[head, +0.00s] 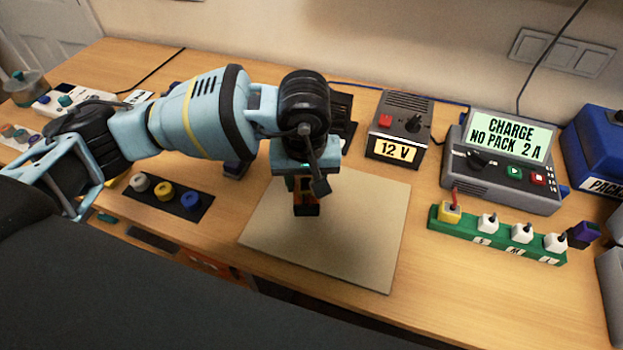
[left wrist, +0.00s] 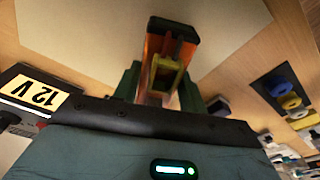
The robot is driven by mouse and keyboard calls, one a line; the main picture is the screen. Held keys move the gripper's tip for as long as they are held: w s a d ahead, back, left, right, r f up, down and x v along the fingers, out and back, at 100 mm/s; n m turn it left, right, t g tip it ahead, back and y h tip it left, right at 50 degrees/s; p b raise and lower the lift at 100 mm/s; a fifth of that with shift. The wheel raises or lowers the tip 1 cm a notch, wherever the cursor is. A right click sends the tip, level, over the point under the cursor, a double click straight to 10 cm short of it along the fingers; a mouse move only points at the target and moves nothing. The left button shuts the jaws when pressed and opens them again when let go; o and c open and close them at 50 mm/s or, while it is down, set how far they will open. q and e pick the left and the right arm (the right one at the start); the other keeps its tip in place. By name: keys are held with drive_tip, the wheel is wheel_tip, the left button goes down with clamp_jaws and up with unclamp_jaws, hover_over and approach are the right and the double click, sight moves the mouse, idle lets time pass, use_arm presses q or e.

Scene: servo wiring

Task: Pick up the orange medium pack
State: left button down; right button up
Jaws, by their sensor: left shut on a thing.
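My left gripper (head: 305,188) points down over the beige mat (head: 360,235) and is shut on the orange pack (head: 306,184). Only part of the pack shows below the gripper in the head view, with a dark lower end. In the left wrist view the orange pack (left wrist: 153,46) sits between the two dark green fingers of my left gripper (left wrist: 160,88), and a yellow connector (left wrist: 165,75) faces the camera. I cannot tell whether the pack touches the mat. My right gripper is not in view.
A 12 V box (head: 396,128) stands behind the mat. A charger (head: 505,165) reads "CHARGE NO PACK 2 A". A green strip (head: 490,236) with several plugs lies at the right. A dark tray (head: 165,198) with coloured rings lies at the left. The mat's front half is clear.

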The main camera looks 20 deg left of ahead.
use_arm(q)
drive_tip(key=s+a, duration=0.1)
drive_tip(key=s, duration=0.3)
drive_tip(key=s+a+r, duration=0.1)
drive_tip(key=s, duration=0.4)
drive_tip(key=s+a+b, duration=0.1)
drive_tip(key=s, duration=0.3)
drive_tip(key=shift+s+a+r, duration=0.1)
drive_tip(key=shift+s+r, duration=0.15)
drive_tip(key=shift+s, duration=0.15)
